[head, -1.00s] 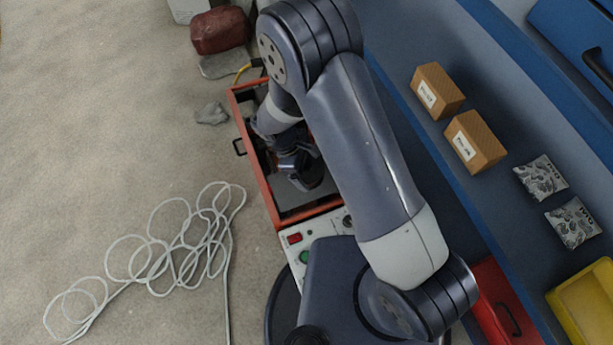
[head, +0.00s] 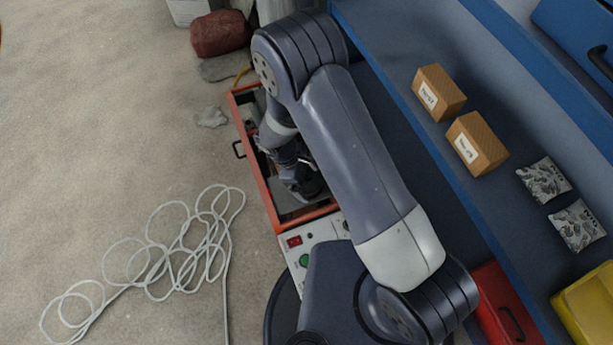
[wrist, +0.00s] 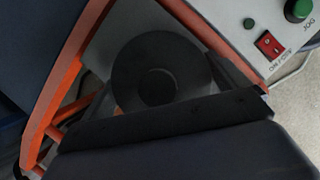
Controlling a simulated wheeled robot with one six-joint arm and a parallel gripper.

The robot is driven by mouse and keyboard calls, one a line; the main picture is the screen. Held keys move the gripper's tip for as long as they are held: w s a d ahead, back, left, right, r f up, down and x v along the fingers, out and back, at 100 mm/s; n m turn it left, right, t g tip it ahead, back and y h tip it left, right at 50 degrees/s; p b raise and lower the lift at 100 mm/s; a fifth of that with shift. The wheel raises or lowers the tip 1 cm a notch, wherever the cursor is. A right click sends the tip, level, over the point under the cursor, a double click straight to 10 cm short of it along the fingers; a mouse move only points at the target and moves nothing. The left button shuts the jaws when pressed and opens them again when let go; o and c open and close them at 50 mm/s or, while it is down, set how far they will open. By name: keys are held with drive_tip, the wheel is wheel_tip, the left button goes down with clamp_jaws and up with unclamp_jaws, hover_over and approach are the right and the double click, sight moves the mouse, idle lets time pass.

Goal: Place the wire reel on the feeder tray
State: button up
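The wire reel (wrist: 158,76) is a dark round disc with a raised hub in the wrist view, lying between the two fingers of my gripper (wrist: 158,70). The fingertips are close beside its rim on both sides; whether they touch it is unclear. An orange-edged open box with a grey floor, seemingly the feeder tray (head: 262,185), surrounds the reel and gripper. In the head view my gripper (head: 310,190) reaches down inside this box, and its fingers are hard to make out. I cannot tell whether the reel rests on the box floor.
A control panel (head: 310,243) with a red switch and green knob adjoins the box. A blue shelf with two cartons (head: 476,143) and packets (head: 578,225) is on the right. A loose white cable (head: 165,265) lies on the floor. A dark red bundle (head: 219,33) is behind.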

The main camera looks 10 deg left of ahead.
drive_tip(key=shift+o, duration=0.4)
drive_tip(key=shift+r, duration=0.15)
drive_tip(key=shift+a+r, duration=0.1)
drive_tip(key=shift+r, duration=0.25)
drive_tip(key=p+v, duration=0.2)
drive_tip(key=v, duration=0.9)
drive_tip(key=shift+r, duration=0.2)
